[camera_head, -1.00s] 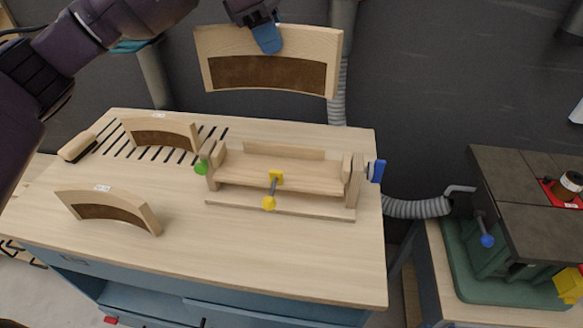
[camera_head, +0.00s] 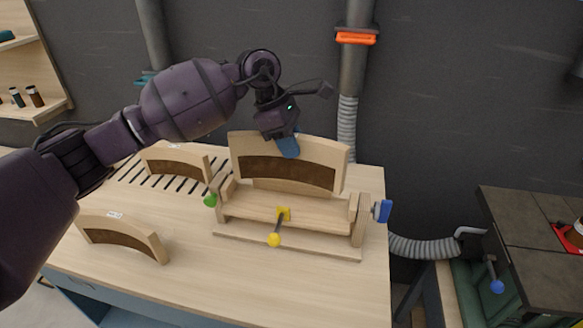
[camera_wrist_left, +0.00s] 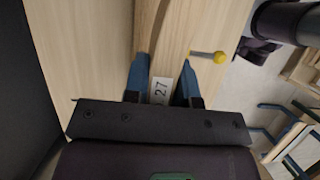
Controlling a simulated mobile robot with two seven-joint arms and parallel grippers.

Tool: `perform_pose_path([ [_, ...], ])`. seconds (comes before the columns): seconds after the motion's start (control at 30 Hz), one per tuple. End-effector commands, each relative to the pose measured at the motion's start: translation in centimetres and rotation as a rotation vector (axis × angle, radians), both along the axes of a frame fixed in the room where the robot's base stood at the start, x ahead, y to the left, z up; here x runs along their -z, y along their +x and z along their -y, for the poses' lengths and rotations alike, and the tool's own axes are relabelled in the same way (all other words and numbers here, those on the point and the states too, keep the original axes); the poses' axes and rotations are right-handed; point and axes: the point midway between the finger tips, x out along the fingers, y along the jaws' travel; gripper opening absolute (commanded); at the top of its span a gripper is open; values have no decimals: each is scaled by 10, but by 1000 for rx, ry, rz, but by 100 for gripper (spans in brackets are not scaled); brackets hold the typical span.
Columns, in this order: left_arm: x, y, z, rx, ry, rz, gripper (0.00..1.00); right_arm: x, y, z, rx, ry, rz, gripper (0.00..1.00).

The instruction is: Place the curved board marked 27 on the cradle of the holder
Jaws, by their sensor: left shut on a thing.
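The curved board marked 27 (camera_head: 250,148) is pale wood with a dark brown panel. My left gripper (camera_head: 289,148) is shut on its top edge near the middle and holds it upright. In the left wrist view the number 27 label (camera_wrist_left: 161,90) shows between the blue fingers. The wooden holder (camera_head: 240,236) stands on the bench, with its cradle (camera_head: 290,212) between two end posts. The board appears just above and behind the cradle; its lower edge is close to the holder's back, and contact cannot be told. My right gripper is not in view.
Two similar curved boards stand on the bench, one at the back left (camera_head: 158,154) and one at the front left (camera_head: 150,244). The holder has green (camera_head: 210,200), yellow (camera_head: 275,240) and blue (camera_head: 382,211) knobs. The bench front (camera_head: 200,275) is clear.

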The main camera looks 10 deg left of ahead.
Motion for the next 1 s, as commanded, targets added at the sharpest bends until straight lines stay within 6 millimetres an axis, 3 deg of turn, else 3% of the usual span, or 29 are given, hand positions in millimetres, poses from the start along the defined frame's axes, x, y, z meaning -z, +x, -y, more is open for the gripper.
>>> perform_pose_path([
  [0.1,16,0,0,-1,-1,-1,0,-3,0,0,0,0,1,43],
  [0.37,31,0,0,0,-1,1,0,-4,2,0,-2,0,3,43],
  [0.63,64,0,1,0,-2,0,0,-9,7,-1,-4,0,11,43],
  [1.0,69,0,0,0,0,2,0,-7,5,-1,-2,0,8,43],
])
